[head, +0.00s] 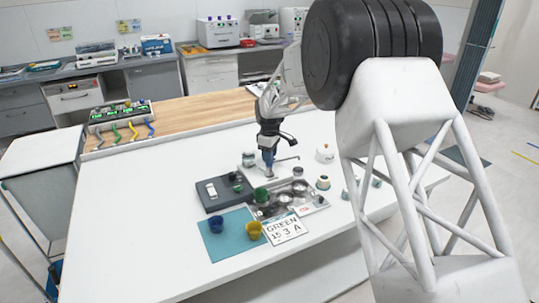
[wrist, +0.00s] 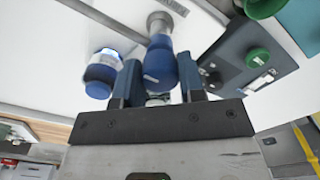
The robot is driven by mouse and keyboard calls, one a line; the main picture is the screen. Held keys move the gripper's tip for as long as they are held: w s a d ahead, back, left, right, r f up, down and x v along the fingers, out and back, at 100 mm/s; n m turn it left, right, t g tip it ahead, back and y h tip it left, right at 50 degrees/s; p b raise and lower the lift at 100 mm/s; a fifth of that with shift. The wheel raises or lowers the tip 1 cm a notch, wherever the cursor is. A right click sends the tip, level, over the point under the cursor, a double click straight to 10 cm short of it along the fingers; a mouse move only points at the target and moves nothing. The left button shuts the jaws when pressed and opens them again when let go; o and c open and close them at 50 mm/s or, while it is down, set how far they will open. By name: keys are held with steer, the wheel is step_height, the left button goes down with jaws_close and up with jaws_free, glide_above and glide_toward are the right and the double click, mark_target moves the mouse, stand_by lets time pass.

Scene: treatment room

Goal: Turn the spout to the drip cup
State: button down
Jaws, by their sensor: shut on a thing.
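My gripper (head: 267,152) is shut on a blue handle, which shows between the fingers in the wrist view (wrist: 161,66). The handle sits at a round grey metal fitting (wrist: 160,20). A thin metal spout (head: 287,159) runs sideways from there to the right in the head view; it also shows at upper left in the wrist view (wrist: 102,17). A metal tray (head: 314,204) with several round dark cups lies in front of it. One small cup (head: 298,172) stands near the spout's free end; I cannot tell which cup is the drip cup.
A green cup (head: 261,195) stands at the tray's left. A dark control box (head: 222,192) is left of it. Blue (head: 216,224) and yellow (head: 253,230) cups stand on a teal mat (head: 231,246). A card (head: 284,229) reads "GREEN 15 3 A". Jars (head: 325,153) stand to the right.

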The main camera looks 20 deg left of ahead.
steer(key=shift+r, duration=0.1)
steer(key=c, duration=0.7)
jaws_free()
steer(key=shift+r, duration=0.1)
steer(key=shift+r, duration=3.75)
